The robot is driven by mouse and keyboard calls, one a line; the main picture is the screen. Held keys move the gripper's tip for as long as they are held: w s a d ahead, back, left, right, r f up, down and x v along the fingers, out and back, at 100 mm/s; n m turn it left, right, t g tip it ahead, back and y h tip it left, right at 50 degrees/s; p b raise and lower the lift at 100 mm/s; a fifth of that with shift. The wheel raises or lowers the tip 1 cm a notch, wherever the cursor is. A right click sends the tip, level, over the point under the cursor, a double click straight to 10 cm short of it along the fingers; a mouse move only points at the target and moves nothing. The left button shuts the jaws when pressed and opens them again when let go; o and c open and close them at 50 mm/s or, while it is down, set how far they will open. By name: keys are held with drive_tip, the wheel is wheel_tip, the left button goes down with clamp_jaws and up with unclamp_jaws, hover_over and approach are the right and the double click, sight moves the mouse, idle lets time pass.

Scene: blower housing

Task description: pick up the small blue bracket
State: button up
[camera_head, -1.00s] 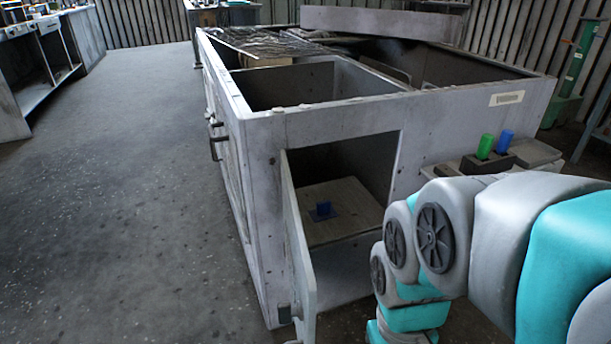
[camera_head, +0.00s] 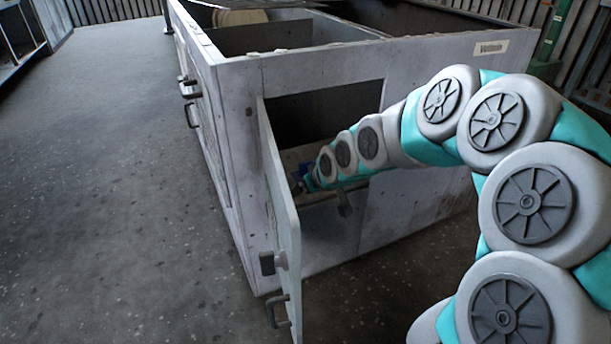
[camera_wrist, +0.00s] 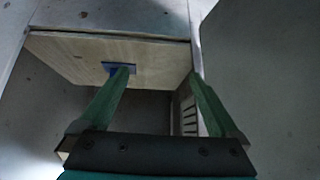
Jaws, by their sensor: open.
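The small blue bracket (camera_wrist: 110,69) sits on a dark patch on the pale wooden board (camera_wrist: 60,55) inside the housing's compartment. In the wrist view my left finger covers much of it. My gripper (camera_wrist: 160,78) is open with its two green fingers spread wide and nothing held. The bracket lies in line with the left finger's tip, not midway between the fingers; I cannot tell the remaining distance.
The grey blower housing (camera_head: 235,130) surrounds the compartment. Its door (camera_head: 283,225) stands open toward the front, with handles and a latch, left of my arm. The opening's right edge lies behind my arm. The concrete floor (camera_head: 110,200) to the left is clear.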

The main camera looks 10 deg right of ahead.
sight(307, 165)
drive_tip(key=w+f+t, duration=0.1)
drive_tip(key=w, duration=0.2)
drive_tip(key=w+d+f+t+b, duration=0.1)
drive_tip(key=w, duration=0.3)
drive_tip(key=w+f+t+b, duration=0.1)
drive_tip(key=w+f, duration=0.1)
drive_tip(key=w, duration=0.2)
drive_tip(key=shift+d+t+y, duration=0.3)
drive_tip(key=shift+d+y, duration=0.05)
drive_tip(key=shift+y, duration=0.05)
drive_tip(key=w+d, duration=0.1)
drive_tip(key=w, duration=0.1)
drive_tip(key=w+d+f+t+b, duration=0.1)
drive_tip(key=w, duration=0.1)
drive_tip(key=w+d+t, duration=0.1)
drive_tip(key=shift+w+f+m, duration=0.3)
drive_tip(key=shift+w+f, duration=0.05)
drive_tip(key=shift+w, duration=0.05)
drive_tip(key=shift+t, duration=0.3)
drive_tip(key=shift+b+x, duration=0.3)
drive_tip(key=shift+x, duration=3.65)
drive_tip(key=shift+r, duration=0.15)
drive_tip(key=c, duration=1.5)
drive_tip(key=shift+c, duration=0.2)
